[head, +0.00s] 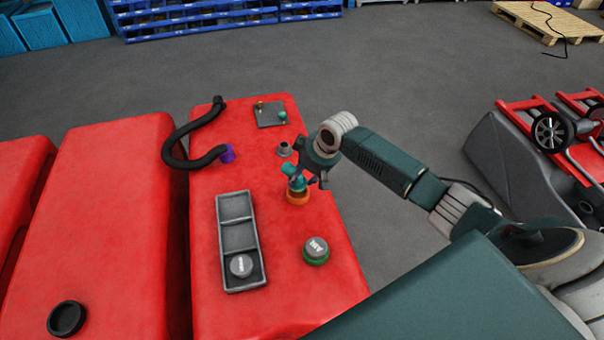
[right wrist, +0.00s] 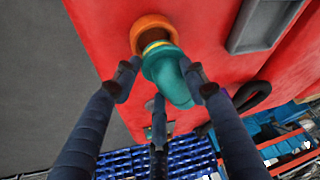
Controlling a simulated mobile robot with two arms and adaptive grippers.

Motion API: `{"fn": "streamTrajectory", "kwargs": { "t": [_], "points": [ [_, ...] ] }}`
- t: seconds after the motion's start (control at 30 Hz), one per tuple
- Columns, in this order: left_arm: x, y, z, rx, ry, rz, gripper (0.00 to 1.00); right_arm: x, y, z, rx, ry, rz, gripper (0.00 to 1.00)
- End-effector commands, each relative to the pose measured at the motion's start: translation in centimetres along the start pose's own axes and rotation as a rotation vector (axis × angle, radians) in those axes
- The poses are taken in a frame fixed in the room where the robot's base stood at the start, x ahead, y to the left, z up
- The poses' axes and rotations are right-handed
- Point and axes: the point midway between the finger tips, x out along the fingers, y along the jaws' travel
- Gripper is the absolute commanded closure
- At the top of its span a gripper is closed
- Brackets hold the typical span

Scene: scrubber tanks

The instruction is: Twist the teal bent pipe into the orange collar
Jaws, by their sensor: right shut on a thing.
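The teal bent pipe (head: 291,171) is at the orange collar (head: 298,197) on the red tank's top in the head view. My right gripper (head: 314,180) is shut on the pipe, coming in from the right. In the right wrist view, the fingers (right wrist: 162,85) close around the teal pipe (right wrist: 166,72). A yellow band shows at the pipe's end, at the mouth of the orange collar (right wrist: 150,27). The collar's dark opening is partly visible beside the band, so I cannot tell how deep the pipe sits. My left gripper is not in view.
A grey tray (head: 238,242) holds a round lidded piece (head: 241,265). A green-ringed cap (head: 316,250) stands to its right. A black hose (head: 178,158) with a purple end (head: 227,154), a grey collar (head: 284,149) and a grey plate (head: 270,113) lie farther back. A black ring (head: 67,318) sits front left.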

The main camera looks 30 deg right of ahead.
Motion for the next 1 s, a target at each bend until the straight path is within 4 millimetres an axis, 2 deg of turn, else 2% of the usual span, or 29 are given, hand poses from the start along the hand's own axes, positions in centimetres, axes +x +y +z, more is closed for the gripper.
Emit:
{"fn": "streamTrajectory", "kwargs": {
  "t": [1.0],
  "points": [
    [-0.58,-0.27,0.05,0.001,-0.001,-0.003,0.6,0.23,-0.03,0.27,0.0,0.0,0.0,0.85]
  ]
}}
